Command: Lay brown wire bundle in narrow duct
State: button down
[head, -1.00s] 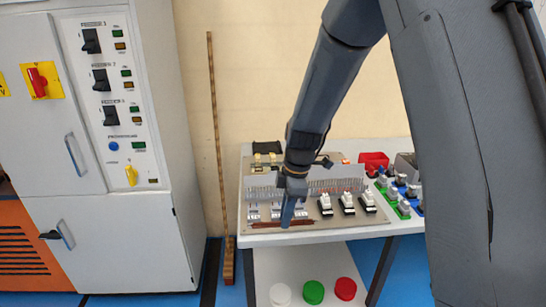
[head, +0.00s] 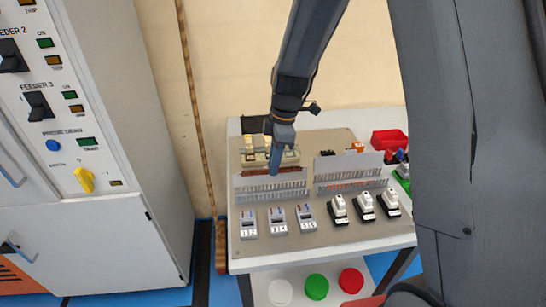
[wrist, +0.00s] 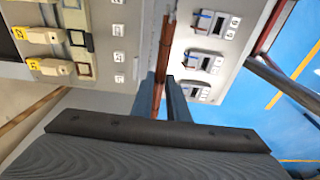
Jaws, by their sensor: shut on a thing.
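The brown wire bundle (head: 257,171) is a thin, dark reddish-brown strip, lying left to right in the head view. In the wrist view the bundle (wrist: 164,50) runs away from between the two fingers (wrist: 163,103). In the head view it lines up with the back edge of the left grey slotted duct (head: 270,194). I cannot tell whether it is above the duct or touching it. A second grey slotted duct (head: 350,187) stands to the right. Which is the narrow one is unclear.
Three grey devices (head: 278,220) and several black-and-white devices (head: 365,206) stand in front of the ducts on the panel (head: 320,237). Beige blocks (head: 256,158) stand behind the left duct. A red bin (head: 390,140) is at the back right. A cabinet (head: 90,235) stands left.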

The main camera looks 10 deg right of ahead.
jog(key=shift+f+b, duration=2)
jog(key=shift+f, duration=1.45)
jog(key=c, duration=1.6)
grip_release()
jog(key=shift+c, duration=0.2)
jog(key=shift+r, duration=0.1)
jog(key=shift+r, duration=0.25)
jog(key=shift+s+d+r+b, duration=0.1)
jog(key=shift+d+r+b, duration=0.15)
jog(key=shift+r, duration=0.95)
jog(key=shift+d+r+b, duration=0.1)
jog(key=shift+r+b, duration=0.2)
jog(key=shift+r, duration=0.85)
jog(key=shift+s+d+r+b, duration=0.1)
jog(key=shift+d+r+b, duration=0.15)
jog(key=shift+r, duration=0.95)
